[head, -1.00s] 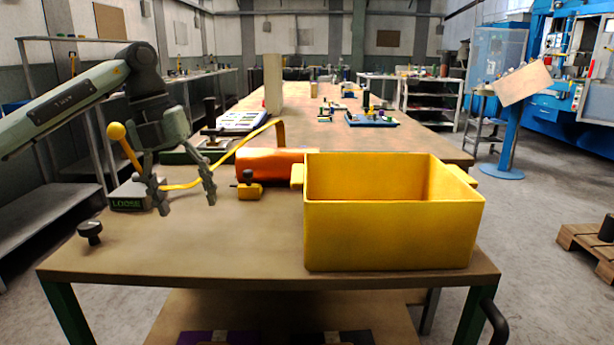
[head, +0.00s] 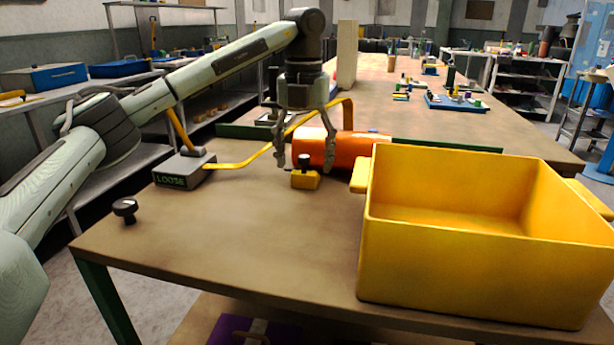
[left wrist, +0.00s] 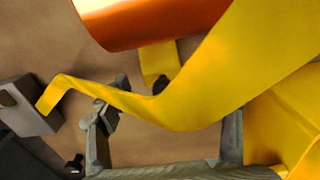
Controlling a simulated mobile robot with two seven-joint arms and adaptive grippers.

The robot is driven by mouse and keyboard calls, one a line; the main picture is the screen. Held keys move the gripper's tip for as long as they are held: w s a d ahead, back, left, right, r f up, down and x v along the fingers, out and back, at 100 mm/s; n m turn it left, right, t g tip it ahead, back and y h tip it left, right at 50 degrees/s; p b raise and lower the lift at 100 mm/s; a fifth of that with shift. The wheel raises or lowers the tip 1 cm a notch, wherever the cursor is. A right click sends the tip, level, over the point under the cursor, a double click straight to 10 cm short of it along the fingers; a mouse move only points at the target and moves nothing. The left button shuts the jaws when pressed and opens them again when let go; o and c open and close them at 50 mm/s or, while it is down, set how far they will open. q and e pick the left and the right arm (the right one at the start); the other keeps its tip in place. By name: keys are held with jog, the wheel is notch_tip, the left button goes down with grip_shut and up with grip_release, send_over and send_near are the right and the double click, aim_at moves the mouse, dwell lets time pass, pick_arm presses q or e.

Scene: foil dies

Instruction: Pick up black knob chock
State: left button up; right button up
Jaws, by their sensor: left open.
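The chock is a small yellow block (head: 305,180) with an upright black knob (head: 304,161), on the table in front of the orange roll. In the left wrist view the yellow block (left wrist: 157,62) shows partly, with its dark knob mostly hidden behind the yellow strap. My left gripper (head: 306,158) is open and points down, its fingers around or just above the chock in the head view. I cannot tell the exact depth. Its fingers show low in the left wrist view (left wrist: 167,135), with nothing between them. My right gripper is not in view.
A bent yellow strap (head: 235,164) crosses close to my left gripper. The orange roll (head: 345,149) lies just behind the chock. A large yellow bin (head: 470,260) stands to the right. A grey LOOSE box (head: 185,170) and a separate black knob (head: 125,209) are left; the front table is clear.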

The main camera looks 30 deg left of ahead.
pick_arm(q)
jog(key=shift+w+f, duration=0.1)
jog(key=shift+f, duration=1.2)
jog(key=c, duration=1.3)
